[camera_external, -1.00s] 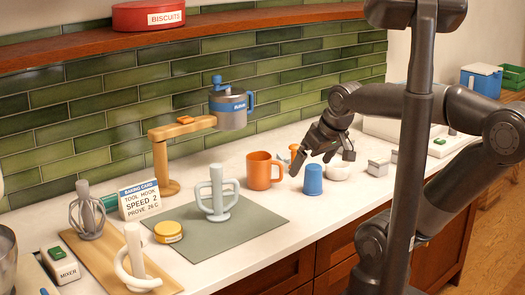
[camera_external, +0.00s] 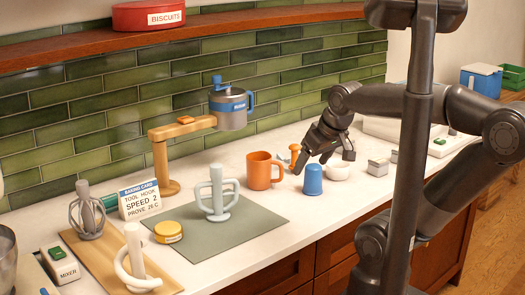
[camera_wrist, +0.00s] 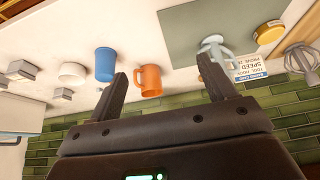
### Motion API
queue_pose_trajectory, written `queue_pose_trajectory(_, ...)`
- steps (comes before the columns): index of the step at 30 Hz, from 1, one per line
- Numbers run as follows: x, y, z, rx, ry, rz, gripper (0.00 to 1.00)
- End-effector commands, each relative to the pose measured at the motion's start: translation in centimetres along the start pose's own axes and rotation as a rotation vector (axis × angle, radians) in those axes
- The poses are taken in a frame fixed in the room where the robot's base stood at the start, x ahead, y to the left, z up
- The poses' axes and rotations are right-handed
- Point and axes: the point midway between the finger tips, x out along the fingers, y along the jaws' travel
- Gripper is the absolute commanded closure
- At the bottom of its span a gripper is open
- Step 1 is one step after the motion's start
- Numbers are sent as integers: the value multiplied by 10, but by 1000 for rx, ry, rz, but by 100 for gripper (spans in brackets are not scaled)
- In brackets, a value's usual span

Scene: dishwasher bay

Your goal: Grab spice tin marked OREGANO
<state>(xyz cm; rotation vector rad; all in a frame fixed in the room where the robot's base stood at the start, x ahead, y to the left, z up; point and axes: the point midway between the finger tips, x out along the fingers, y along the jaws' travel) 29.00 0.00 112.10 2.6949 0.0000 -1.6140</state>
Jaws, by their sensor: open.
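No label reading OREGANO can be made out in either view. A round yellow-lidded tin (camera_external: 168,231) sits on the grey-green mat; its label is too small to read. It also shows in the wrist view (camera_wrist: 269,32), at the upper right. My gripper (camera_external: 324,164) is open and empty above the counter, close to the blue cup (camera_external: 313,180) and the orange mug (camera_external: 264,171). In the wrist view its two fingers (camera_wrist: 162,70) are spread wide, with the orange mug (camera_wrist: 148,80) showing between them. The yellow tin is well apart from my gripper.
A wooden stand (camera_external: 160,160) holds a blue-topped pot (camera_external: 230,108). A baking card (camera_external: 140,200) and whisk (camera_external: 88,215) stand left. Small grey boxes (camera_external: 378,167) and a white bowl (camera_external: 337,170) are right.

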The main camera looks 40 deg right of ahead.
Motion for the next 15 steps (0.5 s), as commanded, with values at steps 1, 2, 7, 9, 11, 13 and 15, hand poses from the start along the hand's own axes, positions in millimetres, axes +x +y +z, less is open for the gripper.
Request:
queue_pose_trajectory(1,0,1,-3,1,-1,2,24)
queue_pose_trajectory(2,0,2,-5,1,-2,4,24)
queue_pose_trajectory(7,0,16,-40,1,-23,26,24)
queue_pose_trajectory(9,2,27,-62,-2,-36,39,24)
queue_pose_trajectory(11,5,38,-81,-4,-48,47,24)
queue_pose_trajectory(13,9,53,-103,-6,-60,55,24)
queue_pose_trajectory(15,15,69,-123,-9,-72,61,24)
